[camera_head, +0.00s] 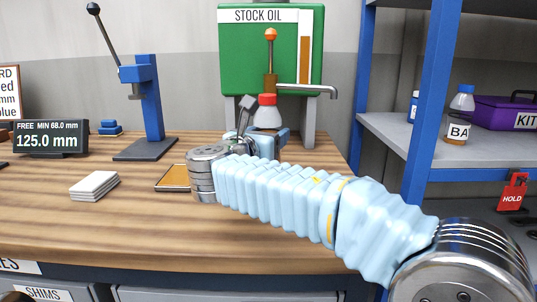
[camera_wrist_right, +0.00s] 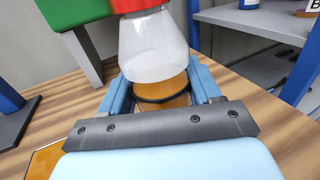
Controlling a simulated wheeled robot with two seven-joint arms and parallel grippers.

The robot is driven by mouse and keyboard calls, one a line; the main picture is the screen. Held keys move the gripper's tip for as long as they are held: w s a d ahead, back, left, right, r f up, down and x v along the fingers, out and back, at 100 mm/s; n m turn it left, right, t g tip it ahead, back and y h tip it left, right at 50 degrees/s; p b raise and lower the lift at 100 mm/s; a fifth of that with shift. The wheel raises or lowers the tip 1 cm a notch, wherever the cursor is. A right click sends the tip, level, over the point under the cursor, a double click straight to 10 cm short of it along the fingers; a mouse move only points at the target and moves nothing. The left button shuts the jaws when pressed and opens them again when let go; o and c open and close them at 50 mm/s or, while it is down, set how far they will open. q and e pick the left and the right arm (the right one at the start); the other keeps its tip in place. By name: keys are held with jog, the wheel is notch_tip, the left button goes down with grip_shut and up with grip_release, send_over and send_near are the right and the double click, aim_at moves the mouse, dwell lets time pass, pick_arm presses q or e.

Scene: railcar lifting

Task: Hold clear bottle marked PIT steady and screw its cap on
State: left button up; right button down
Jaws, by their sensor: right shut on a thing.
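A clear bottle (camera_head: 267,117) with a red cap (camera_head: 267,99) stands upright in front of the green stock oil tank. No PIT marking shows on it. My right gripper (camera_wrist_right: 160,92) is shut around the bottle's lower part, with amber contents showing between its blue fingers. In the right wrist view the bottle's clear upper body (camera_wrist_right: 152,50) rises above the fingers, and the red cap (camera_wrist_right: 138,5) sits on top, cut by the frame edge. I cannot tell how tight the cap is, or whether the bottle's base touches the bench. My left gripper is not in view.
The green tank (camera_head: 240,50) with its spout (camera_head: 315,89) stands close behind the bottle. An amber-topped tray (camera_head: 173,178), white plates (camera_head: 94,186), a lever press (camera_head: 150,100) and a display (camera_head: 48,139) are to the left. Shelving with another bottle (camera_head: 460,105) is right.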

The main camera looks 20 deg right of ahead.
jog(key=shift+f, duration=0.1)
jog(key=f, duration=0.1)
jog(key=w+f, duration=0.1)
jog(key=f, duration=0.2)
jog(key=shift+w+d+f, duration=0.15)
jog(key=shift+w+d, duration=0.1)
jog(key=shift+d, duration=0.05)
jog(key=shift+f, duration=0.2)
jog(key=shift+f, duration=0.15)
jog(key=shift+c, duration=1.1)
grip_release()
